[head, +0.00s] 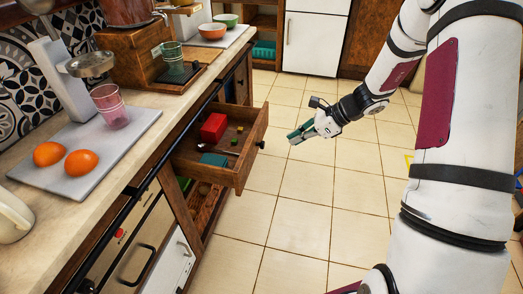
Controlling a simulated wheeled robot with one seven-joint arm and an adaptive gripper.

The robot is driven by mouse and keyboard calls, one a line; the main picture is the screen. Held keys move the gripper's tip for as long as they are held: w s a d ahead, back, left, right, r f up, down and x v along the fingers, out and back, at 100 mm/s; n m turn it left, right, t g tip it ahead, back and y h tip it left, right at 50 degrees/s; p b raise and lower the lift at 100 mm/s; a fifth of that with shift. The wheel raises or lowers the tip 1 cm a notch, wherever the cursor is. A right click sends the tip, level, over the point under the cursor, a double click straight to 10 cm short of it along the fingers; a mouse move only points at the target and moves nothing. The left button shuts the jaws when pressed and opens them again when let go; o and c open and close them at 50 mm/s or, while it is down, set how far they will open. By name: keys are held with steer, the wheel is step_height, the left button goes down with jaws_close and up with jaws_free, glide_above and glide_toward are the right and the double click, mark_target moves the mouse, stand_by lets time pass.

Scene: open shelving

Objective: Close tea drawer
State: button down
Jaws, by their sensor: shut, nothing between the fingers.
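The wooden drawer (242,172) is pulled out from under the counter at the middle of the head view. Inside it lie a red box (213,127), a teal box (213,160) and a few small items. A dark round knob (261,145) sits on its front face. My gripper (293,138) is shut and empty. It appears to the right of the drawer front, apart from it, over the open floor.
The counter (140,160) runs along the left, with a tray (90,140) bearing two oranges and a pink glass. Open shelving (207,207) lies below the drawer. A white cabinet (316,43) stands at the back. The tiled floor (310,200) right of the drawer is clear.

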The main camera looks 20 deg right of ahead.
steer(key=f, duration=0.1)
steer(key=b, duration=0.3)
glide_toward(251, 155)
steer(key=shift+x, duration=2.3)
steer(key=shift+a, duration=0.2)
steer(key=w+a, duration=0.3)
steer(key=a, duration=0.3)
steer(key=w+a, duration=0.4)
steer(key=a, duration=0.2)
steer(key=w+a, duration=0.4)
steer(key=a, duration=0.3)
steer(key=shift+w+a, duration=0.25)
steer(key=shift+a, duration=0.3)
steer(key=shift+a, duration=0.1)
steer(key=shift+r, duration=0.1)
